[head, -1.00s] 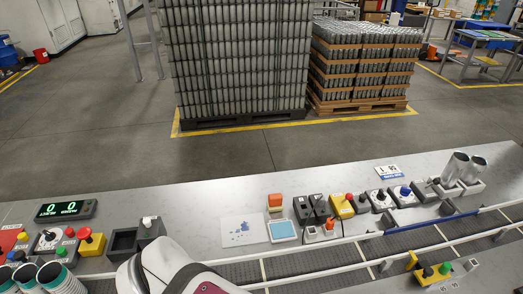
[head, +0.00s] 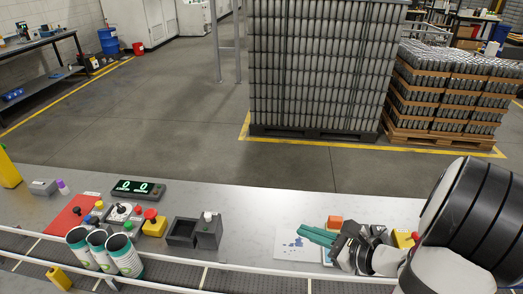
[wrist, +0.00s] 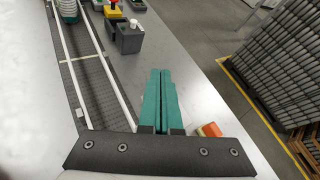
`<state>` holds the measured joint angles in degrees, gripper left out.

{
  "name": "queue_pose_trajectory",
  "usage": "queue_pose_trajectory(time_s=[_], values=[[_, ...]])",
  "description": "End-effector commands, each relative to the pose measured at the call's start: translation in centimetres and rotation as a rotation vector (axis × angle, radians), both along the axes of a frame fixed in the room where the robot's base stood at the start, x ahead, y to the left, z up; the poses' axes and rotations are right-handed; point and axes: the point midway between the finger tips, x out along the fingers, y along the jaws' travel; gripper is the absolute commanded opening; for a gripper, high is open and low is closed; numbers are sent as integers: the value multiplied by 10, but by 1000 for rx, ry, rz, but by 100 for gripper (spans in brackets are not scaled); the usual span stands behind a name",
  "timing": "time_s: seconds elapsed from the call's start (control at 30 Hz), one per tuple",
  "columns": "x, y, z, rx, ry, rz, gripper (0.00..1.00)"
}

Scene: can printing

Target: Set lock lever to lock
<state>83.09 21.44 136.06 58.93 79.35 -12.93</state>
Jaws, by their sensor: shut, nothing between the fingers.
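I cannot tell which control is the lock lever; no label is readable. At the left of the bench in the head view, a red plate (head: 70,219) carries small knobbed controls. Next to it stand a white-faced control box (head: 119,213) with a dark knob and a yellow box with a red button (head: 152,223). My gripper (head: 303,233) has teal fingers pressed together, pointing left over the white sheet, with nothing held. In the wrist view the shut fingers (wrist: 159,78) point along the bench and touch no control.
A dark grey fixture with a white knob (head: 209,229) stands between my gripper and the left controls. Several printed cans (head: 120,252) stand in front of those controls. A counter display (head: 138,188) sits behind. An orange block (head: 335,222) is near my fingers. A white conveyor rail (head: 215,266) runs along the front.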

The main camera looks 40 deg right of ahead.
Motion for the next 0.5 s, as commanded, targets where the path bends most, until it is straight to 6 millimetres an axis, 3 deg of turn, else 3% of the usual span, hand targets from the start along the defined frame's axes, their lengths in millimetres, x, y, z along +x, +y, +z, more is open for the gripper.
queue_pose_trajectory(time_s=[0.03,0.1,0.2,0.3,0.4,0.5], values=[[-25,-36,-11,42,-24,-167,0],[-65,-81,-27,88,-58,-392,0],[-129,-126,-51,139,-100,-678,0],[-186,-150,-72,175,-127,-898,0],[-226,-160,-87,195,-144,-1044,0],[-247,-163,-94,206,-152,-1116,0]])
